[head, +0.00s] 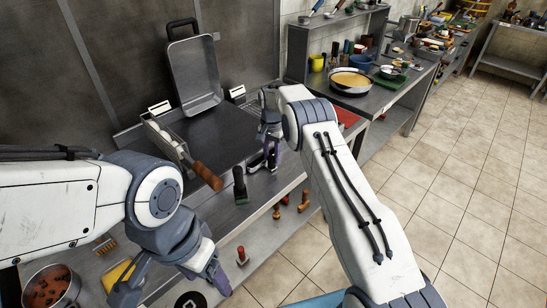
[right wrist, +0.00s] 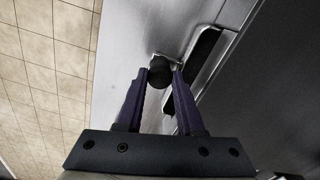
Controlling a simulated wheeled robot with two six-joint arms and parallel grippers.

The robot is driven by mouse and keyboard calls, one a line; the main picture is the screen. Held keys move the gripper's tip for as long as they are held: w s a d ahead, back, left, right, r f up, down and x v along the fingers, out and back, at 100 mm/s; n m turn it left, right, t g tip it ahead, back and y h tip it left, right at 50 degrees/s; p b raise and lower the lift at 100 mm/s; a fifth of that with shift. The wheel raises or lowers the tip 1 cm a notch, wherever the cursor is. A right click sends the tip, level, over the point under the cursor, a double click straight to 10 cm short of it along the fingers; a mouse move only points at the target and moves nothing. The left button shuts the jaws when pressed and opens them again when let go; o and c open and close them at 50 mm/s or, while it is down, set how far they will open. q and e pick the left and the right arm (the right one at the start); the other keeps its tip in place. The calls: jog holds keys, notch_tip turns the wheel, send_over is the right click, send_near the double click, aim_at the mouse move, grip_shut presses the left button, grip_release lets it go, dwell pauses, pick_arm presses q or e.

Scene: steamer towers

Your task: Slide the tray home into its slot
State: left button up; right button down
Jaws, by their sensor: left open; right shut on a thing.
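My right gripper (head: 268,160) is at the front right edge of the dark flat griddle (head: 225,130). In the right wrist view its two purple fingers (right wrist: 160,82) are shut on a dark round knob (right wrist: 160,72). The knob sits on a small bright metal piece beside a long black opening (right wrist: 198,55) in a steel face. I take the knob as the tray's handle; the tray's body is mostly hidden, and I cannot tell how far in it is. My left gripper (head: 170,284) is open and empty at the lower left, over the front of the counter.
A basket with a wooden handle (head: 207,177) lies across the griddle's left front. A dark green-handled tool (head: 240,184) stands near the front edge. An upright steel pan (head: 194,75) leans at the back. A bowl (head: 50,286) and a yellow block (head: 118,275) are lower left.

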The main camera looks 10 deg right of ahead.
jog(key=shift+w+a, duration=0.35)
jog(key=shift+w, duration=0.15)
dwell(0.3)
jog(key=shift+c, duration=2.3)
grip_release()
notch_tip(320, 180, up, 9)
jog(key=b, duration=0.2)
jog(key=s+a+r+n, duration=0.8)
jog(key=s+a+r, duration=0.4)
jog(key=s+a, duration=0.4)
jog(key=s+d+f+n, duration=0.1)
jog(key=s+n, duration=0.1)
jog(key=s, duration=0.8)
jog(key=s+d+f+n, duration=0.1)
jog(key=s+n, duration=0.2)
jog(key=s, duration=0.7)
jog(key=s+d+f+n+y, duration=0.1)
jog(key=s+d+f+n, duration=0.1)
jog(key=s, duration=0.9)
jog(key=shift+n, duration=0.5)
